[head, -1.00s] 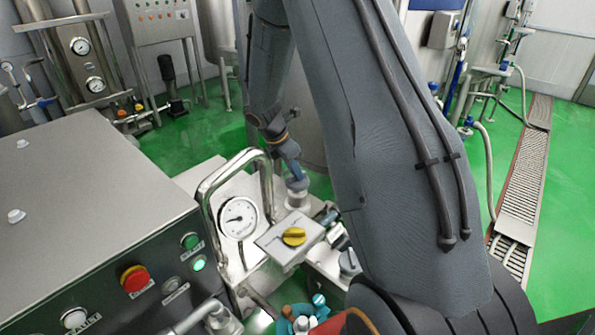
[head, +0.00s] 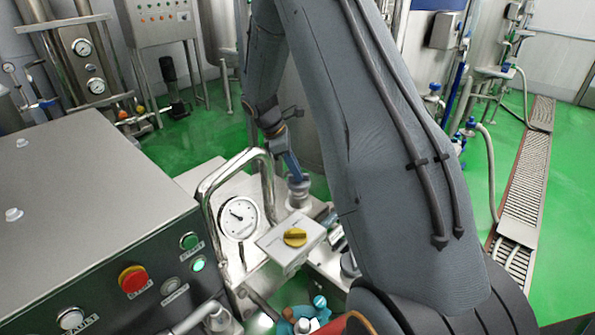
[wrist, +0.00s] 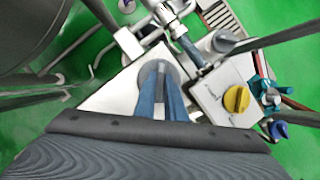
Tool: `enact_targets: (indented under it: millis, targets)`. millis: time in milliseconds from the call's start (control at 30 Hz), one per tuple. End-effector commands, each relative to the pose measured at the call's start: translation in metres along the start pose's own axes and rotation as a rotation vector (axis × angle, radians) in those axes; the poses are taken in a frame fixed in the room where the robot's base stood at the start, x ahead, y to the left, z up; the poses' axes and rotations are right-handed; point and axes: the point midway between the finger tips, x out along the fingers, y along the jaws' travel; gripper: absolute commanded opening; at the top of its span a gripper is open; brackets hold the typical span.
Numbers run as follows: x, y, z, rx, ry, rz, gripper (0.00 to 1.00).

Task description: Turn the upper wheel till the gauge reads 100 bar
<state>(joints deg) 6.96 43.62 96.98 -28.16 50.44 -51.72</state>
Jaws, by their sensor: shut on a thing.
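The upper wheel (head: 299,196) is a grey round knob on top of a steel block, behind and right of the gauge. In the wrist view the wheel (wrist: 149,77) shows as a grey disc, partly covered by my fingers. My gripper (head: 297,179) comes down on it from above, its blue fingers (wrist: 162,98) shut on it. The round white gauge (head: 239,217) faces the head camera inside a bent steel pipe. Its dark needle points to the upper left; its figures are too small to read.
A yellow knob (head: 295,237) sits on a pale box in front of the wheel. The bent steel pipe (head: 209,196) rises beside the gauge. A steel cabinet with a red button (head: 132,279) stands at left. Green floor is open behind.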

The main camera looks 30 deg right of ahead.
Motion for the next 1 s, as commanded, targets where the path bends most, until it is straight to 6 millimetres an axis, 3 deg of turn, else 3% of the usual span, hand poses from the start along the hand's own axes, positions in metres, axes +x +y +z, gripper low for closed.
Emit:
enact_targets:
  millis: [333,367,467,767,1000]
  targets:
    - [-0.004,0.005,-0.003,0.003,0.008,0.014,0.00]
    - [-0.004,0.005,-0.003,0.003,0.008,0.015,0.13]
    - [-0.004,0.004,-0.002,0.003,0.006,0.012,0.29]
    - [-0.002,0.003,0.000,0.003,0.003,0.005,0.29]
    - [-0.029,0.004,-0.001,0.003,0.003,0.009,0.29]
